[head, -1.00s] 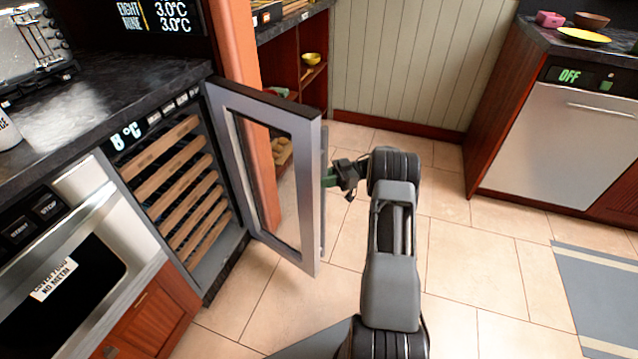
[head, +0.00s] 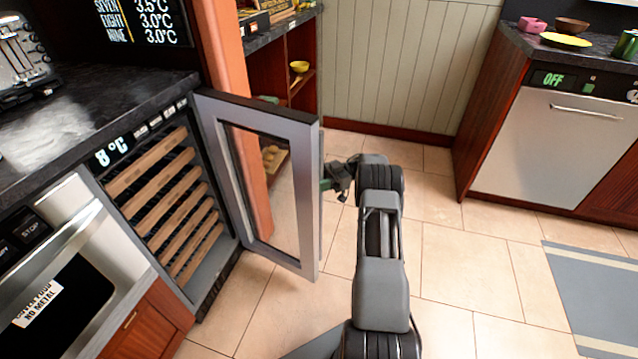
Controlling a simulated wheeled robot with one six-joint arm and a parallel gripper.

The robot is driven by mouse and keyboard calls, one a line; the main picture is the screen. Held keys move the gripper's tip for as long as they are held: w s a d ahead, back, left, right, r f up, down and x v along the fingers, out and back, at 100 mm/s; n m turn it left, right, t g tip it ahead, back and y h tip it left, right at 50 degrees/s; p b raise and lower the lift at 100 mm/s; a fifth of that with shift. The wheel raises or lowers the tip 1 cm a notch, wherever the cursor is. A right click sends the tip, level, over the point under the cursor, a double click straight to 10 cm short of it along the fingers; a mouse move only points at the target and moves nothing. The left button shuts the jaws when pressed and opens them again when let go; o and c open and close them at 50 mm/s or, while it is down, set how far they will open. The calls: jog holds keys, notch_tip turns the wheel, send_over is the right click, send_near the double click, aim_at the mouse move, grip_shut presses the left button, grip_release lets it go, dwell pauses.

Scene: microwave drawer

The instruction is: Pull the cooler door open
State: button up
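The cooler (head: 165,200) is under the dark counter at the left, with wooden rack slats inside and an 8°C display on top. Its grey-framed glass door (head: 308,200) stands wide open, swung out to the right over the floor. My gripper (head: 328,184) is at the door's outer side, by the far edge where the handle (head: 321,215) runs. The fingertips are partly hidden behind the door frame, so I cannot see whether they are shut on the handle.
A dishwasher (head: 555,145) showing OFF stands at the right. A grey mat (head: 600,290) lies on the tiled floor at the right. An orange post (head: 225,60) and open shelves are behind the door.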

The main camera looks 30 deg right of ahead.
jog(key=shift+o, duration=1)
jog(key=shift+s+d, duration=0.15)
jog(key=shift+d, duration=0.1)
jog(key=s+a+r+p, duration=0.4)
jog(key=s+r+p, duration=0.3)
jog(key=s+r, duration=0.6)
jog(key=shift+s, duration=0.2)
